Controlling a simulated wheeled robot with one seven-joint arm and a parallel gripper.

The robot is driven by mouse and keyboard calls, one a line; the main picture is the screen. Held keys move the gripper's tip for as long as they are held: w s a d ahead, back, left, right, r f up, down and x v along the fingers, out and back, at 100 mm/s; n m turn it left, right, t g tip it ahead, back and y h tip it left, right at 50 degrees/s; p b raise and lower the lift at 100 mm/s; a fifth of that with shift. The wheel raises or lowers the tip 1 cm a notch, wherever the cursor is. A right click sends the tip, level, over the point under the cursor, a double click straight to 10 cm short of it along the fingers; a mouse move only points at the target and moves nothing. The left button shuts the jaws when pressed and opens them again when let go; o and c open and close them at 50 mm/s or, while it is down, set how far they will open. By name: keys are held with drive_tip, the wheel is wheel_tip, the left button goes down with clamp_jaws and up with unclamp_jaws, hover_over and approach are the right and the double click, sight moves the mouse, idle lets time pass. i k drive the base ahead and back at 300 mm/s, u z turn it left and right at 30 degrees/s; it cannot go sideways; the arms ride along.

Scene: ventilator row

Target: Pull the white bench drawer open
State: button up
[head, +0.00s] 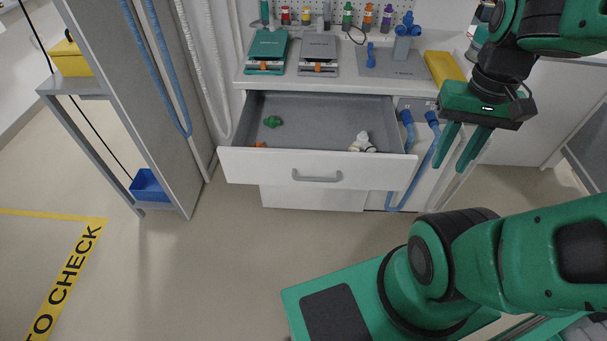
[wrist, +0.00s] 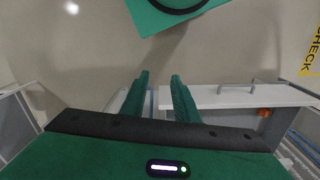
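The white bench drawer (head: 250,168) is pulled out from the bench, and its grey inside shows in the head view. Its grey bar handle (head: 317,177) is in the middle of the front. In the wrist view the drawer front (wrist: 245,97) and handle (wrist: 222,88) lie to the right of the fingers. My gripper (head: 458,164) is to the right of the drawer, apart from the handle, with its green fingers pointing down. In the wrist view my gripper (wrist: 158,78) has a gap between its fingers and holds nothing.
A green part (head: 272,121) and a white part (head: 362,142) lie in the drawer. Blue hoses (head: 420,160) hang at the drawer's right. Two scales, green (head: 267,50) and grey (head: 318,52), and a yellow item (head: 445,68) stand on the bench. The floor before the drawer is clear.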

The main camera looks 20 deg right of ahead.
sight(310, 145)
drive_tip(key=u, duration=1.85)
drive_tip(key=k, duration=1.1)
drive_tip(key=z, duration=1.85)
drive_tip(key=i, duration=1)
